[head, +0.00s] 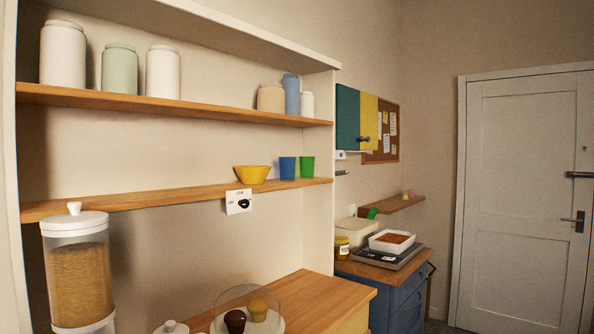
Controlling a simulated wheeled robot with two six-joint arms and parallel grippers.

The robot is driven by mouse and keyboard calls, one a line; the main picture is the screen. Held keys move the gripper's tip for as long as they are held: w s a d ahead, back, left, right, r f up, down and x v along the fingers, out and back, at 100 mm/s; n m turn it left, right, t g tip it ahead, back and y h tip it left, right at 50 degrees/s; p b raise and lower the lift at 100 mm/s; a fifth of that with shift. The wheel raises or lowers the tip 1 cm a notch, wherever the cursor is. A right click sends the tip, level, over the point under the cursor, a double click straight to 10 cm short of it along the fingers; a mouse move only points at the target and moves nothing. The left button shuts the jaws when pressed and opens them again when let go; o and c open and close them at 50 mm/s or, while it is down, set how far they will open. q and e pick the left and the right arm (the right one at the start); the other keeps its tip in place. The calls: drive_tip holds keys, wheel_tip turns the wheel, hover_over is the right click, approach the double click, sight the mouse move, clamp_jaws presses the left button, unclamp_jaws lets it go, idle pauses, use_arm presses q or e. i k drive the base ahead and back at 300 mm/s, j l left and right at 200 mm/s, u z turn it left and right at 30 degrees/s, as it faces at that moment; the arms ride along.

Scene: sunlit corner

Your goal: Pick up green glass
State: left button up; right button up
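A green glass (307,167) stands upright on the middle wooden shelf (140,200), near the shelf's right end. A blue glass (287,168) stands just to its left. A yellow bowl (252,175) sits further left on the same shelf. Neither of my grippers is in the head view.
Several jars (163,73) stand on the upper shelf (200,105). Below is a wooden counter (330,290) with a glass dome (250,305) over muffins and a tall grain dispenser (78,270). A blue cabinet (395,300) and a white door (525,200) are at right.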

sight(306, 162)
drive_tip(key=i+l, duration=0.25)
drive_tip(key=l, duration=0.15)
drive_tip(key=i+l+u, duration=0.1)
drive_tip(key=i+l, duration=0.15)
drive_tip(key=l, duration=0.15)
drive_tip(key=i+l, duration=0.25)
drive_tip(key=l, duration=0.15)
